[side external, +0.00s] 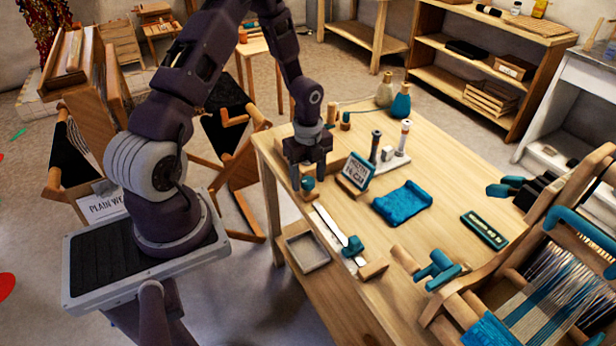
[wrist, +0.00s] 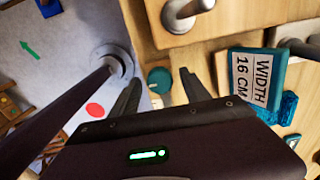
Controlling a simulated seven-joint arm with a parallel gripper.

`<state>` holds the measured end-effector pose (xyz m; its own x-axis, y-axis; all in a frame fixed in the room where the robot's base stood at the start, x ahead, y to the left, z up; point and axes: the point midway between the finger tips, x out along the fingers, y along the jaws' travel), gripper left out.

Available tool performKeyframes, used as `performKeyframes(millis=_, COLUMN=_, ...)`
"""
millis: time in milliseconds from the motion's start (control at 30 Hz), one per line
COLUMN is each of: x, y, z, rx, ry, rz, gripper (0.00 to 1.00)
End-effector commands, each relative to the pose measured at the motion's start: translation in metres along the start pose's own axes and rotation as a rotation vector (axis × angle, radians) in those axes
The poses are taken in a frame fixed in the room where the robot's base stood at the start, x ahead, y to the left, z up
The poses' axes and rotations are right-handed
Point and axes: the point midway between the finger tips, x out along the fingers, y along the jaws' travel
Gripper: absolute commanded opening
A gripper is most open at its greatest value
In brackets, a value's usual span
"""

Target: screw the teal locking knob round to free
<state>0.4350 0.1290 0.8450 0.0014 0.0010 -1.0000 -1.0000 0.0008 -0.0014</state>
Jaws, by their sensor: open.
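The teal knob (side external: 308,184) sits near the left edge of the wooden table, beneath my gripper (side external: 308,174), which points straight down. In the wrist view my gripper (wrist: 159,86) is open. The round teal knob (wrist: 159,77) shows between its two fingers, with a gap visible on each side. How far the fingertips reach down beside the knob cannot be told.
A teal-framed width sign (side external: 356,172) stands just right of my gripper; it also shows in the wrist view (wrist: 257,80). A folded teal cloth (side external: 402,202) lies mid-table. A loom (side external: 545,290) stands at the right. A shallow grey tray (side external: 307,250) is at the left front.

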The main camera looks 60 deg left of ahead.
Motion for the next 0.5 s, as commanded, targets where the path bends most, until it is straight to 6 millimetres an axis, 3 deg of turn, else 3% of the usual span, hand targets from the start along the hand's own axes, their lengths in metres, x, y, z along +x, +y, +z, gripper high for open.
performKeyframes(millis=100, x=-0.0003, y=0.0, z=0.0, rx=0.0, ry=0.0, rz=0.0, gripper=0.53)
performKeyframes(millis=367, x=-0.0006, y=0.0, z=-0.0001, rx=-0.001, ry=0.0, rz=0.0, gripper=0.02)
performKeyframes(millis=500, x=-0.0007, y=-0.0001, z=-0.0001, rx=-0.003, ry=0.0, rz=0.0, gripper=0.0)
